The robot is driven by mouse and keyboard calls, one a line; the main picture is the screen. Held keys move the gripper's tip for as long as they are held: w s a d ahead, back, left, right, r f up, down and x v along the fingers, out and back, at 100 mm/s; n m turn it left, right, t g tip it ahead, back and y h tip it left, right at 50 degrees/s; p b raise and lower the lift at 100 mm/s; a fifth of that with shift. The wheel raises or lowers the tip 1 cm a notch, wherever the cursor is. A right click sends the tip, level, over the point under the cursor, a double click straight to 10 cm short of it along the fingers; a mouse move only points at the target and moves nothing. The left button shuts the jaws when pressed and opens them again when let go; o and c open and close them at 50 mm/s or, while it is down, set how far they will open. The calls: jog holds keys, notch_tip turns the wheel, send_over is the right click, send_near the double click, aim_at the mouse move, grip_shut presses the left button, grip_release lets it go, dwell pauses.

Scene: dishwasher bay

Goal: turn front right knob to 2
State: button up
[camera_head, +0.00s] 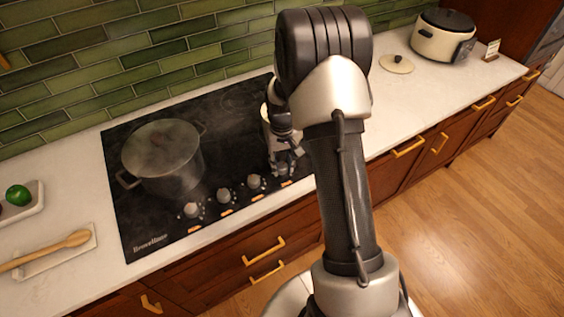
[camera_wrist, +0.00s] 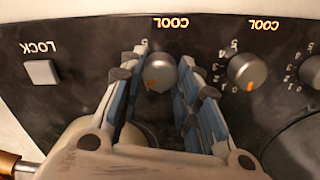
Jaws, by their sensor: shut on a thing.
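My gripper (camera_head: 286,165) reaches down to the right end of the knob row on the black cooktop (camera_head: 225,130). In the wrist view, its fingers (camera_wrist: 163,80) are shut on a round grey knob (camera_wrist: 160,72), one finger on each side. An orange mark shows on the knob's lower edge, slightly left of its middle. A 5 shows by its upper left, but the fingers hide most of its scale, so I cannot read its setting. The neighbouring knob (camera_wrist: 247,70) has its orange mark near 0.
A lidded pot (camera_head: 165,155) stands on the cooktop's left. A LOCK button (camera_wrist: 41,72) sits beside the held knob. A pale vessel (camera_head: 265,113) is partly hidden behind my arm. A rice cooker (camera_head: 440,40) and loose lid (camera_head: 397,64) stand at the far right.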

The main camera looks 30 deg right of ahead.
aim_at(282, 166)
dwell(0.5)
jog(key=o, duration=1.1)
notch_tip(282, 166, up, 12)
dwell(0.4)
